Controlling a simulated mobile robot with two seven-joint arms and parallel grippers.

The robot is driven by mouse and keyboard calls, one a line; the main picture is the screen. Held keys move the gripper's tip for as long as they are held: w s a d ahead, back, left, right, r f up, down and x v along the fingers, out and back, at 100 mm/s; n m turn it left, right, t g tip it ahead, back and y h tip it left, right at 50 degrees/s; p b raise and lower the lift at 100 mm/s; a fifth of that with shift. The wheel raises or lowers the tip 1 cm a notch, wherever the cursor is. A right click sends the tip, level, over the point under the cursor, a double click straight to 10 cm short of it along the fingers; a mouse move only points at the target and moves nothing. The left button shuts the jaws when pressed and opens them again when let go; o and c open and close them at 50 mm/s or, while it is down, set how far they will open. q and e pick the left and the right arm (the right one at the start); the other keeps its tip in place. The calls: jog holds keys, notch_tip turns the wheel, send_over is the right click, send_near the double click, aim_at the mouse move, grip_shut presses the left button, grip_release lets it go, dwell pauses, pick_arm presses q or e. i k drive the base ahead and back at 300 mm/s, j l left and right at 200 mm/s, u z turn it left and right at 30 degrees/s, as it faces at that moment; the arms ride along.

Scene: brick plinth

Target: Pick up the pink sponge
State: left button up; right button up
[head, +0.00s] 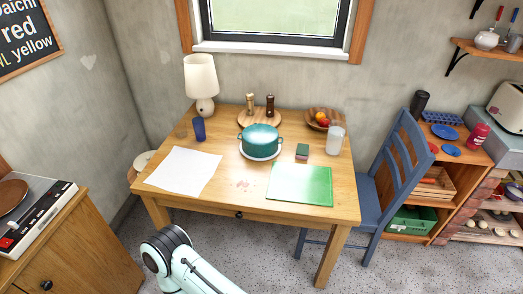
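No clearly pink sponge shows in the head view. A small block with a green top and darker sides (302,151) lies on the wooden table (235,208), right of the teal pot (260,137). It looks like a sponge, but it is too small to tell whether any of it is pink. A faint reddish patch (243,184) shows on the table front. Neither of my grippers is in view. Only a white and black part of one of my arms shows at the bottom, below the table's front edge.
On the table are a white sheet (184,170), green mat (300,185), lamp (201,80), blue cup (199,129), pale cup (336,141) and fruit bowl (322,119). A blue chair (395,165) stands at the right.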

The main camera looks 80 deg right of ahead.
aim_at(302, 153)
jog(key=z, duration=0.5)
jog(key=l+z, duration=0.1)
jog(key=z, duration=0.4)
jog(key=l+z, duration=0.1)
jog(key=z, duration=0.4)
jog(key=l+z, duration=0.1)
jog(key=z, duration=0.35)
jog(key=l+z, duration=0.1)
jog(key=z, duration=0.4)
jog(key=l+z, duration=0.1)
jog(key=z, duration=0.4)
jog(key=u, duration=0.75)
jog(key=l+u, duration=0.3)
jog(key=u, duration=0.15)
jog(key=k+l+u, duration=0.2)
jog(key=u, duration=0.3)
